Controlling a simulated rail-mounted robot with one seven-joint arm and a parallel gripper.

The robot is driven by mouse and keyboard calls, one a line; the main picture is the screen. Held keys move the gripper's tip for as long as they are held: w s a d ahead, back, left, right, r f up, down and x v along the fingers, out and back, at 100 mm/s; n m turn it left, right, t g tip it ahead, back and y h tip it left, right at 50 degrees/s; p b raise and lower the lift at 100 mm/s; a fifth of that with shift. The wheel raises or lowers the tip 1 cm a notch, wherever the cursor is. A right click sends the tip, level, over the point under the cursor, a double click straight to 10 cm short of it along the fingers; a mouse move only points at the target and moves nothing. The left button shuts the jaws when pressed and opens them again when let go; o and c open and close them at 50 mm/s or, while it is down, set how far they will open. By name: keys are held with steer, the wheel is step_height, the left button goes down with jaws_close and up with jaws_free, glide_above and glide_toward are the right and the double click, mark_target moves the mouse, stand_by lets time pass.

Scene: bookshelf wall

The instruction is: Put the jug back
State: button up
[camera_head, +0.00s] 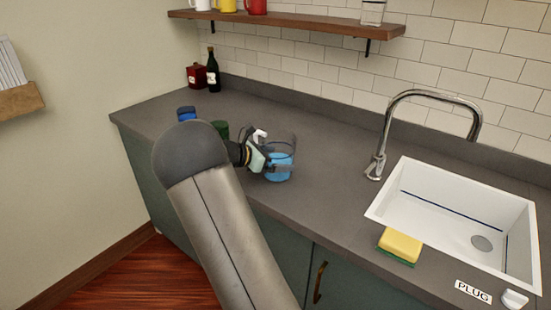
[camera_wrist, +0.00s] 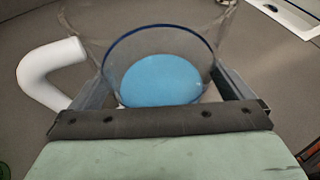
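The jug (camera_head: 279,163) is clear, with blue liquid in its lower part. It is upright at or just above the grey counter, left of the sink. In the wrist view, the jug (camera_wrist: 160,45) fills the space between the fingers, and its white handle (camera_wrist: 42,72) is outside them on the left. My gripper (camera_head: 278,158) reaches the jug from the left. In the wrist view, my gripper (camera_wrist: 163,82) has one finger on each side of the jug, close to its wall. Whether both fingers press on it is unclear.
A sink (camera_head: 460,215) with a tall faucet (camera_head: 430,95) is right of the jug. A yellow sponge (camera_head: 400,245) lies at the sink's front left. A wooden shelf (camera_head: 290,20) above holds mugs. A dark bottle (camera_head: 213,75) and red container (camera_head: 196,76) stand at the back left.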

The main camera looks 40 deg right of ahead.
steer(key=shift+r, duration=0.15)
steer(key=w+a+r+n+t+y, duration=0.1)
steer(key=w+a+r+n+t, duration=0.2)
steer(key=a+n+t, duration=0.15)
steer(key=w+a+r+n+t+y+b, duration=0.1)
steer(key=w+a+r+n+t, duration=0.15)
steer(key=a+n, duration=0.3)
steer(key=w+a+r+n+t+y, duration=0.1)
steer(key=w+a+r+n+t, duration=0.1)
steer(key=a+r+n+t, duration=0.25)
steer(key=s+a+f+n+t+y, duration=0.25)
steer(key=a+n+y, duration=0.55)
steer(key=a+n, duration=0.75)
steer(key=s+a+f+n+g+y, duration=0.2)
steer(key=s+a+f+n+g, duration=0.1)
steer(key=s+n, duration=0.4)
steer(key=s+a+f+n+g+y, duration=0.2)
steer(key=s+f+n+y, duration=0.1)
steer(key=s+n, duration=0.4)
steer(key=s+d+f+n+g+h, duration=0.1)
steer(key=s+f+n+g, duration=0.2)
steer(key=s+n, duration=0.3)
steer(key=s+d+f+n+g+h, duration=0.1)
steer(key=s+f+n+g, duration=0.2)
steer(key=s, duration=1.1)
steer(key=n+g, duration=0.1)
steer(key=n, duration=0.1)
steer(key=shift+n+h, duration=0.3)
steer(key=shift+n, duration=0.1)
